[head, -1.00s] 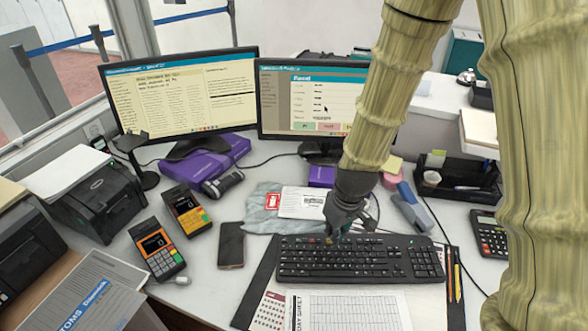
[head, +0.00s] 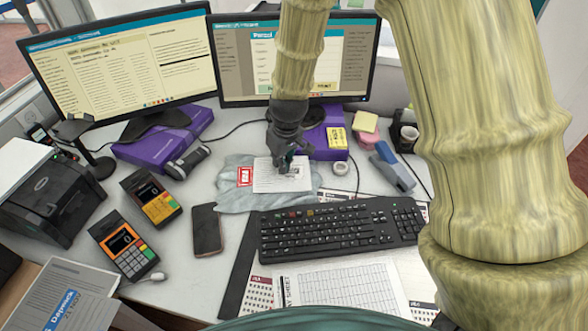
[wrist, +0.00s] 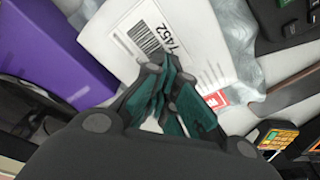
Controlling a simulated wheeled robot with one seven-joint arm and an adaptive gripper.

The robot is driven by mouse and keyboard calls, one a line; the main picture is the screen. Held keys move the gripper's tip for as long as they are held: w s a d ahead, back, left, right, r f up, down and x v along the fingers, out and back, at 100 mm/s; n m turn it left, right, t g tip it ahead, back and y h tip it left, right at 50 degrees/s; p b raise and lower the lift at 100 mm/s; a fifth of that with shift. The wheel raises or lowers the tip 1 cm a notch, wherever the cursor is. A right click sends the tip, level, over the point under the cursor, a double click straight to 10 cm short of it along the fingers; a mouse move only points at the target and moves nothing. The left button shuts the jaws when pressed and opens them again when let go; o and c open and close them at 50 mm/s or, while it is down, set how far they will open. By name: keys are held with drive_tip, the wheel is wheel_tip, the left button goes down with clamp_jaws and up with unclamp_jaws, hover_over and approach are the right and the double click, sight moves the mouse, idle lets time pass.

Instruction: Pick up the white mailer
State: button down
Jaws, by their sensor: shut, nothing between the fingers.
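The white mailer (head: 235,190) is a pale grey-white, crinkled plastic bag. It lies flat on the counter behind the keyboard, with a white address label and a red sticker. It also shows in the wrist view (wrist: 236,35), its barcode label just beyond my fingers. My gripper (head: 289,168) is over the label's right part and hides some of it. In the wrist view my gripper (wrist: 166,92) has its green fingertips together with nothing between them. I cannot tell whether the fingertips touch the mailer.
A keyboard (head: 340,229) lies just in front of the mailer. A purple box (head: 330,137) stands behind it on the right, another purple box (head: 165,146) at left.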

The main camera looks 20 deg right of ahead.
drive_tip(key=shift+w+a+r, duration=0.15)
drive_tip(key=shift+w+a, duration=0.05)
drive_tip(key=shift+w, duration=0.6)
drive_tip(key=shift+w+a+r, duration=0.15)
drive_tip(key=shift+w, duration=0.15)
drive_tip(key=shift+s+a, duration=0.1)
drive_tip(key=shift+s, duration=0.15)
drive_tip(key=shift+s+p, duration=0.1)
drive_tip(key=shift+p, duration=0.25)
drive_tip(key=shift+w+f, duration=0.35)
drive_tip(key=shift+f, duration=0.45)
drive_tip(key=shift+s, duration=0.25)
